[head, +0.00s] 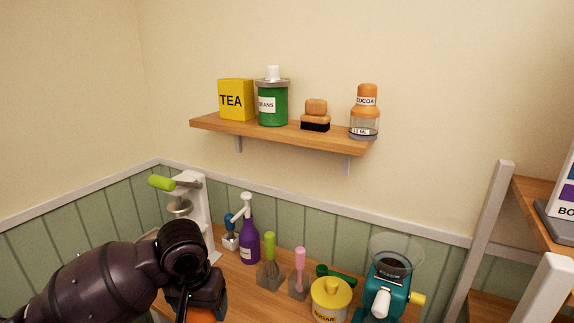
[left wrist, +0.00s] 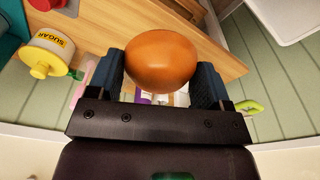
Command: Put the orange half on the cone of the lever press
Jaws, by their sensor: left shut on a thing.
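The lever press (head: 203,205) is white with a lime-green handle and a metal pressing cup. It stands at the left of the counter, and my left arm hides its lower front, so I cannot see the cone. My left gripper (head: 200,304) is in front of the press, low in the head view. It is shut on the orange half (left wrist: 160,62), whose rounded side shows between the two fingers in the left wrist view. Only a sliver of the orange half shows in the head view (head: 203,315). The right gripper is not in view.
On the wooden counter (head: 240,285), right of the press, stand a purple pump bottle (head: 249,240), a whisk (head: 269,258), a pink-handled tool (head: 299,270), a yellow sugar pot (head: 331,298) and a teal grinder (head: 390,285). A wall shelf (head: 270,133) holds several containers above.

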